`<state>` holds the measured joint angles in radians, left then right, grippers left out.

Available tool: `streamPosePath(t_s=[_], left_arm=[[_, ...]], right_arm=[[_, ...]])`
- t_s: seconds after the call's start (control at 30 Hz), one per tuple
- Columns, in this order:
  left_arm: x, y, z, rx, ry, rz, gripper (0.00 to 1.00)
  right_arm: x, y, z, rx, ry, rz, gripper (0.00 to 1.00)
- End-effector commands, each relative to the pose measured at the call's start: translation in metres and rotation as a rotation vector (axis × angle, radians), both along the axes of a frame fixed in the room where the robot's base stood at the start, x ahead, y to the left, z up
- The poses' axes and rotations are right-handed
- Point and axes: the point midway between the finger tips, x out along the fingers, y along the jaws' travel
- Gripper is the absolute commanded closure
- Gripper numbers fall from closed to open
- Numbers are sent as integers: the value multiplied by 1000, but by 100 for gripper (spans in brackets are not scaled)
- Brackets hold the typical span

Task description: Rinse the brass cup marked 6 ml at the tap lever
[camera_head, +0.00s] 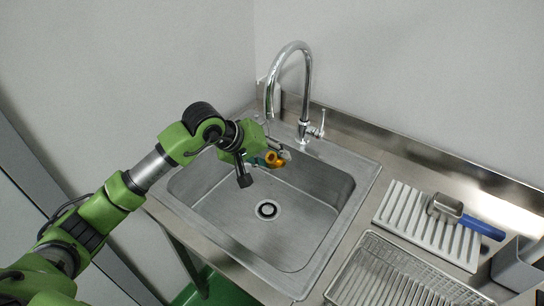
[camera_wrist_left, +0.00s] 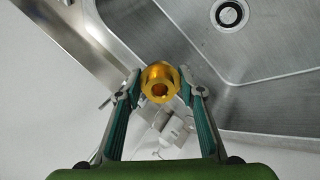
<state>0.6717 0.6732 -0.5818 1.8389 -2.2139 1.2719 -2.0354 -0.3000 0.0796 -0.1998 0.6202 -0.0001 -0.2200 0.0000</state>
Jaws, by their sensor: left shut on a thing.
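My left gripper (camera_head: 268,154) is over the far left part of the sink, below the faucet's spout. It is shut on a brass cup (camera_head: 274,160). In the left wrist view the gold-coloured brass cup (camera_wrist_left: 159,83) sits between the two fingertips, with a dark round opening facing the camera. No marking can be read on it. The chrome faucet (camera_head: 303,85) stands behind the sink, and its tap lever (camera_head: 321,124) is on the right side of its base. No water can be made out. My right gripper is not in view.
The steel sink (camera_head: 300,262) has a round drain (camera_head: 267,210), also in the left wrist view (camera_wrist_left: 229,16). Right of it are a ribbed white mat (camera_head: 403,207) with a blue-handled metal scoop (camera_head: 446,206) and a wire rack (camera_head: 385,272). The basin floor is clear.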

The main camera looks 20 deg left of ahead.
Motion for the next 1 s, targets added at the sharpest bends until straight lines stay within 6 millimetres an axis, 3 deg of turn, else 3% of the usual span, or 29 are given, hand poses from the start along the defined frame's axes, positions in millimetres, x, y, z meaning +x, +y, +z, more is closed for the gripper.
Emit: streamPosePath(t_s=[0.7, 1.0], left_arm=[[-58, -10, -1, 1, -1, -2, 88], [-67, -12, 0, 0, 0, 0, 88]], right_arm=[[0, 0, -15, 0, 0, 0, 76], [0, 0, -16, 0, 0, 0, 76]])
